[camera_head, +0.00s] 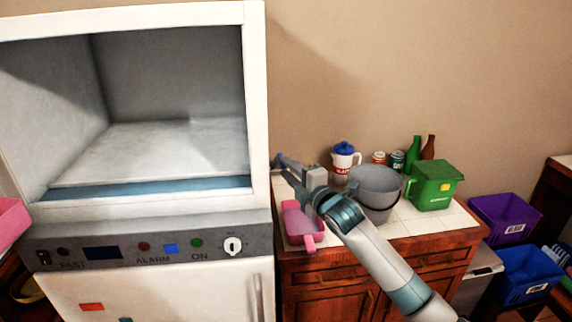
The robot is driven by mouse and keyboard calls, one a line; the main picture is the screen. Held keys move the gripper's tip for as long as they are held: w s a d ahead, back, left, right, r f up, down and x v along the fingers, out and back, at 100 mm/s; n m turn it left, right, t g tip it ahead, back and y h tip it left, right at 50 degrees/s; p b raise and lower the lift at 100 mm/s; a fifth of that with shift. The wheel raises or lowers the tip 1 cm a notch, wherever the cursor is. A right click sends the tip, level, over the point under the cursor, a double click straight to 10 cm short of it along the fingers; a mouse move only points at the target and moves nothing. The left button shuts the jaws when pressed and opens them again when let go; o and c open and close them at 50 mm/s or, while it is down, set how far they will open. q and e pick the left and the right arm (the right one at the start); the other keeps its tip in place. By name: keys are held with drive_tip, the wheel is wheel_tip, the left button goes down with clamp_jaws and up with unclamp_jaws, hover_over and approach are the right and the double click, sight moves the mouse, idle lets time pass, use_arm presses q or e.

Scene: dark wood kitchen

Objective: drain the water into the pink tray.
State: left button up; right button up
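The pink tray (300,226) sits on the white tiled top of the wooden cabinet, near its left front edge, with a handle toward me. My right gripper (281,161) is above and behind the tray, at the counter's left end beside the white appliance; its fingers are small and I cannot tell whether they are open or shut. My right arm covers part of the tray's right side. A grey pot-like vessel (375,183) stands to the right, behind my forearm, with another grey rim below it. No water can be made out. My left gripper is out of view.
A large open white appliance (258,120) fills the left. Purple (505,218) and blue bins (528,274) are at right. Another pink container (10,222) shows at left.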

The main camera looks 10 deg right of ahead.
drive_tip(key=shift+w+a, duration=0.25)
drive_tip(key=shift+w, duration=0.4)
clamp_jaws()
idle(1.1)
